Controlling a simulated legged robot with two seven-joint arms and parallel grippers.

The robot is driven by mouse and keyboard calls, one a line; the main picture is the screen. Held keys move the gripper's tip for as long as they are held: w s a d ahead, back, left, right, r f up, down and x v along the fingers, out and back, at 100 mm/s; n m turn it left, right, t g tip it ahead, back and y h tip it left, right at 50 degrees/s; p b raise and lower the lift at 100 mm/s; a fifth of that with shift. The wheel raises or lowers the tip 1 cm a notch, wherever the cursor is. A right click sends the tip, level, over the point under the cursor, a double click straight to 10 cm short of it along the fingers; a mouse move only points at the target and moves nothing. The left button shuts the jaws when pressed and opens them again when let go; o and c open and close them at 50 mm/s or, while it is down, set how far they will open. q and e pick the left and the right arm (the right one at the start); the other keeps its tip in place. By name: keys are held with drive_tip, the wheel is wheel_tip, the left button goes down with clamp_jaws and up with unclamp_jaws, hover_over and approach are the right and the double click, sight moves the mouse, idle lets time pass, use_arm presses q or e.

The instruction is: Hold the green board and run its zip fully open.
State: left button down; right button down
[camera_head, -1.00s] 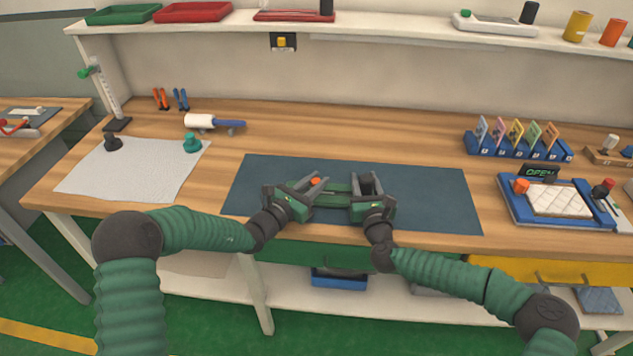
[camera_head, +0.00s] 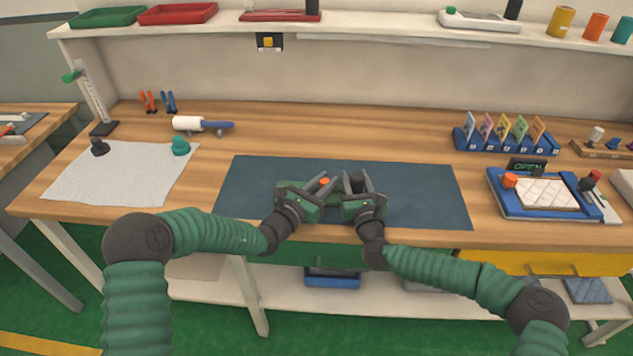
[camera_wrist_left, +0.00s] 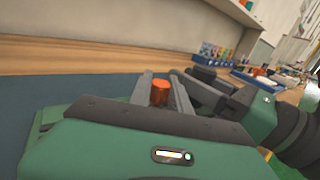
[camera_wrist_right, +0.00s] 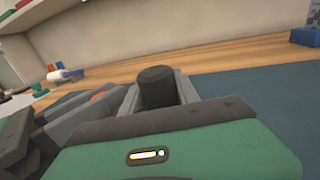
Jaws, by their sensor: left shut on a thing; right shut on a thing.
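The green board (camera_head: 333,198) lies on the dark blue mat, mostly hidden beneath my two grippers; only a little green shows between them. My left gripper (camera_head: 324,183) is shut on an orange knob, which stands between its fingers in the left wrist view (camera_wrist_left: 160,92). My right gripper (camera_head: 356,183) is shut on a dark round knob, seen between its fingers in the right wrist view (camera_wrist_right: 156,88). The grippers are side by side, very close together. The zip itself is hidden, so I cannot tell how far open it is.
The blue mat (camera_head: 425,195) is clear on both sides. A white cloth (camera_head: 120,178) with small knobs lies left, a white roller (camera_head: 188,124) behind it. A blue tray (camera_head: 497,205) with a quilted pad and a blue card rack (camera_head: 490,147) stand right.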

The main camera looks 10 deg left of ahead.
use_arm(q)
drive_tip(key=shift+d, duration=0.15)
use_arm(e)
drive_tip(key=shift+s+a+r, duration=0.1)
drive_tip(key=shift+a, duration=0.05)
use_arm(q)
drive_tip(key=c, duration=1.2)
unclamp_jaws()
drive_tip(key=shift+s, duration=0.1)
drive_tip(key=shift+s+a, duration=0.2)
drive_tip(key=v, duration=1.1)
drive_tip(key=shift+s+a+f, duration=0.1)
drive_tip(key=shift+s+a, duration=0.05)
drive_tip(key=shift+a, duration=0.1)
